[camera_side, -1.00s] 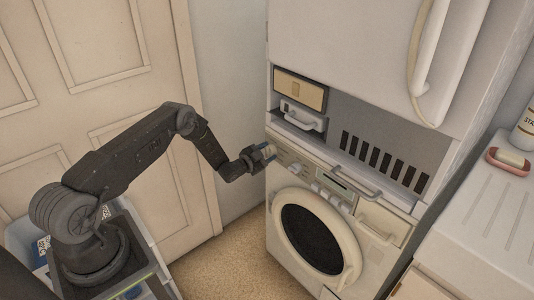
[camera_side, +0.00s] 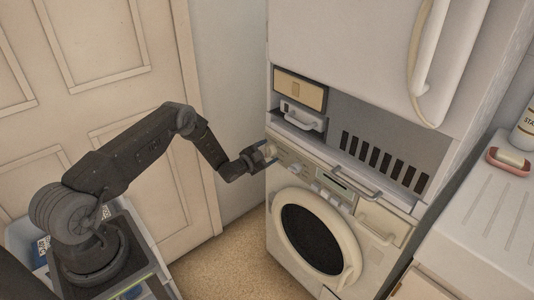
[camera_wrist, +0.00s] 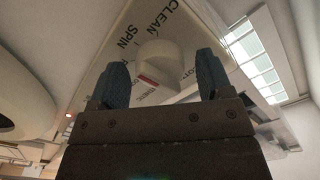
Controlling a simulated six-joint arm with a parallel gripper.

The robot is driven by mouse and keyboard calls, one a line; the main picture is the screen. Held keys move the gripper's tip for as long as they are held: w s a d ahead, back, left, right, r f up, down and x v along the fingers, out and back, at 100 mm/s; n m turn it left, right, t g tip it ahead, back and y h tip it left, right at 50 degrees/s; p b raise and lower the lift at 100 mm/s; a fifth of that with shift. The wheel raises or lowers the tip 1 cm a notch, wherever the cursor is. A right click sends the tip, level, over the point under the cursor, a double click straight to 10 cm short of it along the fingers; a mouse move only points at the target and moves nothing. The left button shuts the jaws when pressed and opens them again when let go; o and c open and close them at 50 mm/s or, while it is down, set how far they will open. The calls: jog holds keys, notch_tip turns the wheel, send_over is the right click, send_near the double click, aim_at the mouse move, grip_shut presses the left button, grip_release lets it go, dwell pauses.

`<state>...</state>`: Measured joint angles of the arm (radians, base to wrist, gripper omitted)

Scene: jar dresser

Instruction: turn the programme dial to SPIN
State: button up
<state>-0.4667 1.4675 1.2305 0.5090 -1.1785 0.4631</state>
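The programme dial (camera_wrist: 158,58) is a pale round knob on the washer's front panel. A red mark shows on its lower edge in the wrist view, beside a partly hidden label and away from the SPIN lettering (camera_wrist: 126,37). CLEAN is printed above SPIN, and other labels are partly covered. My gripper (camera_wrist: 162,64) is open, with one blue-grey finger on each side of the dial and visible gaps between fingers and knob. In the side view my gripper (camera_side: 265,157) is at the panel's upper left corner, where the dial is partly hidden.
The washer (camera_side: 282,262) has a round door (camera_side: 312,240), small buttons and a display to the right of the dial. A counter with a soap dish (camera_side: 508,160) is at right.

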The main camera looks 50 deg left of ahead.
jog(key=s, duration=1.3)
jog(key=shift+s, duration=0.4)
jog(key=w+d+r+n+g+y, duration=0.1)
jog(key=d+r+n+g, duration=0.2)
jog(key=r, duration=1)
jog(key=w+d+r+g+y, duration=0.1)
jog(key=w+d+r+g, duration=0.2)
jog(key=r, duration=0.9)
jog(key=s+d+r+n+g, duration=0.3)
jog(key=s+d+r, duration=0.5)
jog(key=s, duration=0.4)
jog(key=s+d+r+n+g+h, duration=0.1)
jog(key=s+d, duration=0.3)
jog(key=s, duration=0.5)
jog(key=s+d+r+g+h, duration=0.1)
jog(key=s+d, duration=0.3)
jog(key=s, duration=0.5)
jog(key=shift+s+r+n+g, duration=0.2)
jog(key=shift+n+g, duration=0.2)
jog(key=shift+g, duration=0.3)
